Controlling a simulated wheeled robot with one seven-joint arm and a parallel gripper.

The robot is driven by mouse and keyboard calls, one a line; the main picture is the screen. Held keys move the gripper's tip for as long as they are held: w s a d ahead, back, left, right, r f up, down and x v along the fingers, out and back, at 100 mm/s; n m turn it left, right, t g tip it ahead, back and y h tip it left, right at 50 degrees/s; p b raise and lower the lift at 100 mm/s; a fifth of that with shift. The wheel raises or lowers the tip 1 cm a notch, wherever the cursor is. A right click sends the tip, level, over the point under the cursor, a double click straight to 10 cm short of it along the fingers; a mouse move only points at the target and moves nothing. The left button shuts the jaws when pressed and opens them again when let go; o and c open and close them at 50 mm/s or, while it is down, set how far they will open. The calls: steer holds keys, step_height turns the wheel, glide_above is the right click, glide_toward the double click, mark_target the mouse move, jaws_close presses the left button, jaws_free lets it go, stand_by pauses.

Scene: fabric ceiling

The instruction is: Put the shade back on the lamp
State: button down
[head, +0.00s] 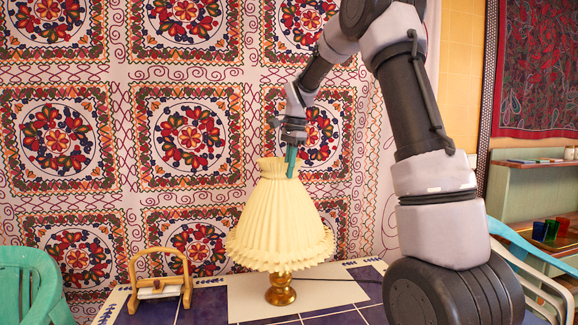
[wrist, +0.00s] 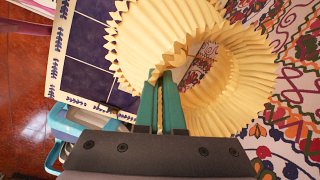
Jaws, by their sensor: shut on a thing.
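The cream pleated lampshade (head: 278,220) is upright, narrow end up, above the brass lamp base (head: 280,291) on the table. Only the lower part of the base shows below the shade's hem. Whether the shade rests on the base or hangs just above it cannot be told. My gripper (head: 291,165) comes from above and is shut on the shade's top rim. In the wrist view its green fingers (wrist: 160,103) pinch the scalloped rim of the shade (wrist: 240,85). Patterned cloth shows through the shade's opening, and no lamp stem is visible there.
The blue-tiled table (head: 205,306) bears a pale mat (head: 245,300) under the lamp and a small wooden stand (head: 159,279) at left. A dark cord runs right from the lamp. Green chair (head: 30,285) at left, chairs (head: 525,262) at right. Patterned cloth hangs behind.

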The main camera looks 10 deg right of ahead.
steer(key=shift+f, duration=0.1)
steer(key=c, duration=1)
jaws_free()
steer(key=shift+o, duration=0.2)
step_height(320, 180, up, 11)
steer(key=d, duration=0.1)
steer(key=shift+s+d+f, duration=0.15)
steer(key=shift+s+d, duration=0.05)
steer(key=shift+s, duration=0.15)
